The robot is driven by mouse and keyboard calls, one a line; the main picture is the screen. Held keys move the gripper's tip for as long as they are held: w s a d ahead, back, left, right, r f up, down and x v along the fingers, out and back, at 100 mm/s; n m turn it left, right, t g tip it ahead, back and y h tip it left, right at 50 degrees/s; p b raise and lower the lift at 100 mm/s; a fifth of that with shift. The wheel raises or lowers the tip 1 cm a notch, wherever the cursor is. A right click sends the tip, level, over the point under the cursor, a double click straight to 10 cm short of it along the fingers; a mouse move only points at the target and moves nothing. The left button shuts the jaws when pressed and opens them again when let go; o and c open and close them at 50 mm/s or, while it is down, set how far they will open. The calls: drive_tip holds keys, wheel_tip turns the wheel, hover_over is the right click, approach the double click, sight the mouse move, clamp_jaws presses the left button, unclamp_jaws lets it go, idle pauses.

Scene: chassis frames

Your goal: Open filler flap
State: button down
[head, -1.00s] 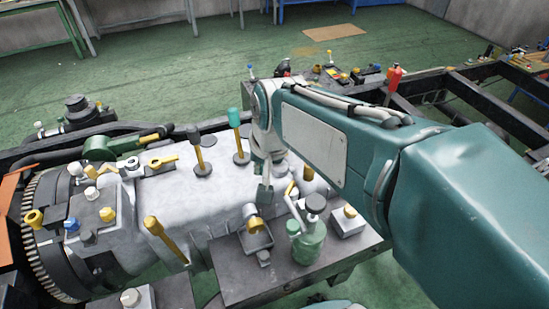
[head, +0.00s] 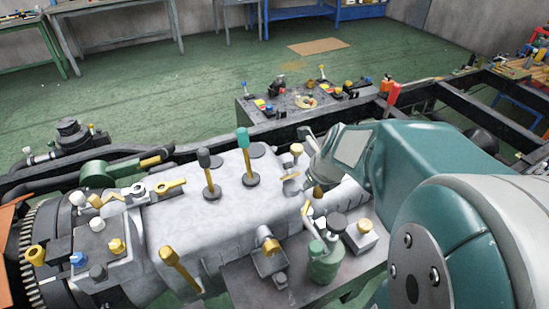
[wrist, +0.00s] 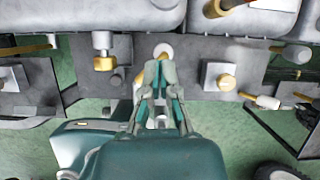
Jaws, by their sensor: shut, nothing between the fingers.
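I cannot tell for sure which part is the filler flap. Fittings stand on the dark plate beside the pale housing: a bracket with a yellow cylinder (head: 268,250), a green bottle (head: 325,265) with a dark cap, and a pale block with a yellow knob (head: 363,238). In the wrist view, my gripper (wrist: 160,72) is shut and empty, its fingertips together over the plate. It lies between the yellow-ended fitting (wrist: 104,60) and the yellow-knobbed block (wrist: 219,78). A pale round top (wrist: 163,50) shows just beyond the fingertips.
The pale housing (head: 215,215) carries upright levers, one with a teal grip (head: 245,150), close to my arm's left. A dark frame rail (head: 440,100) runs behind. A dark box (head: 300,105) with small fittings stands beyond it.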

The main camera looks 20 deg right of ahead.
sight(296, 191)
drive_tip(key=shift+d+f+m, duration=0.3)
drive_tip(key=shift+d+m, duration=0.1)
drive_tip(key=shift+m, duration=0.2)
drive_tip(key=x, duration=1)
drive_tip(key=shift+r, duration=0.1)
drive_tip(key=shift+w+r, duration=1.45)
drive_tip(key=shift+r, duration=0.05)
